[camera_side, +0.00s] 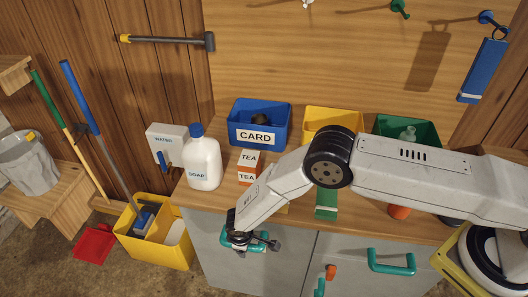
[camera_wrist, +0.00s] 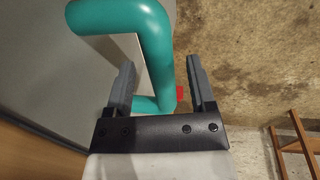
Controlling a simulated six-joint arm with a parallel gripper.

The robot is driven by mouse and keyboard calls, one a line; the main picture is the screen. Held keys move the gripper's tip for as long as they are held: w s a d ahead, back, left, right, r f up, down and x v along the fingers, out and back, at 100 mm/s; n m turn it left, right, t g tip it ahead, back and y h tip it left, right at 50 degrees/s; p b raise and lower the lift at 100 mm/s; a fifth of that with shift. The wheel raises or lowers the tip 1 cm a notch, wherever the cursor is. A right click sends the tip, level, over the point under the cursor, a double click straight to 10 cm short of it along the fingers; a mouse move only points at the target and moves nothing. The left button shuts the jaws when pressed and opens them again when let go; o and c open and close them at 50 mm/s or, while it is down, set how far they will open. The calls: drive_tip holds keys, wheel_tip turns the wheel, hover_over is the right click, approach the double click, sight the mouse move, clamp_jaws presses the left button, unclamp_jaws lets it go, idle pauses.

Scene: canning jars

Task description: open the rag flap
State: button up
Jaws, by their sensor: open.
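Grey cabinet fronts (camera_side: 215,262) lie below the wooden counter; no rag label is readable, so I cannot tell by name which one is the rag flap. The left front has a teal handle (camera_side: 257,249), partly hidden by my gripper (camera_side: 246,241) in the side view. In the wrist view the thick teal handle (camera_wrist: 166,62) shows up close as a bent bar. My gripper (camera_wrist: 160,64) is open, with one finger on each side of the bar. The left finger overlaps the handle's outline; contact is unclear.
Another teal handle (camera_side: 392,262) is on the right front, with an orange knob (camera_side: 331,272) nearby. A soap bottle (camera_side: 204,163), tea boxes (camera_side: 248,167) and a blue CARD bin (camera_side: 260,124) stand on the counter. A yellow bin (camera_side: 153,237) is on the floor at left.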

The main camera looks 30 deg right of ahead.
clamp_jaws()
idle(1.3)
